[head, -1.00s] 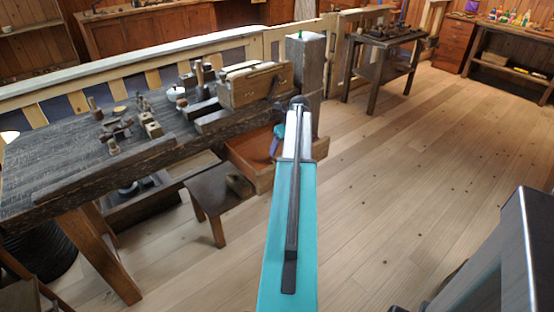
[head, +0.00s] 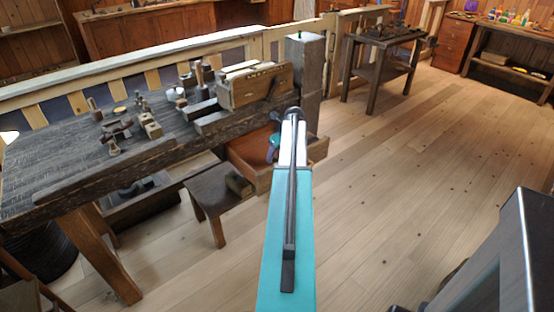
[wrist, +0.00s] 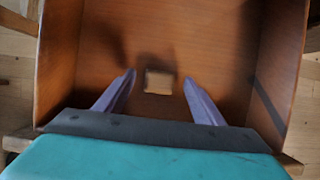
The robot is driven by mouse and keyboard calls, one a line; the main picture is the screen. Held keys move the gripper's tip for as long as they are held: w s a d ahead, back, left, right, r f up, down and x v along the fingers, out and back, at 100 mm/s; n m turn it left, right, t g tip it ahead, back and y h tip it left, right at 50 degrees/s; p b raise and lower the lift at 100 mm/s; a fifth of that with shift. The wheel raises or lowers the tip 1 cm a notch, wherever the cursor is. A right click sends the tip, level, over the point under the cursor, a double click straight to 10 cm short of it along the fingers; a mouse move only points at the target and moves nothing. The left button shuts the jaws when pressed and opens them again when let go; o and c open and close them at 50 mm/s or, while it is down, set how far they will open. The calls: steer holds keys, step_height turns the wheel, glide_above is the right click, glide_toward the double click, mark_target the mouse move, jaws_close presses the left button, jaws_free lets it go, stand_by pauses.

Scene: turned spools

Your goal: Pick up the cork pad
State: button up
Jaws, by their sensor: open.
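The cork pad (wrist: 159,83) is a small, pale, squarish piece lying on the floor of an open wooden drawer (wrist: 57,60) in the wrist view. My gripper (wrist: 160,77) is open, its two purple fingers pointing into the drawer. The pad shows between the fingertips, with a gap on each side; the fingers do not appear to touch it. How far above the pad they are is hard to tell. In the head view the drawer (head: 318,150) juts from under the workbench; my arm hides part of it, and the pad is not visible there.
The drawer's walls stand close around my gripper. The dark workbench (head: 60,140) above carries turned pieces and a wooden box (head: 255,86). A low stool (head: 212,186) stands left of the drawer. The plank floor (head: 410,170) to the right is open.

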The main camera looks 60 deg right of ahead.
steer(key=shift+x, duration=0.75)
steer(key=c, duration=1.1)
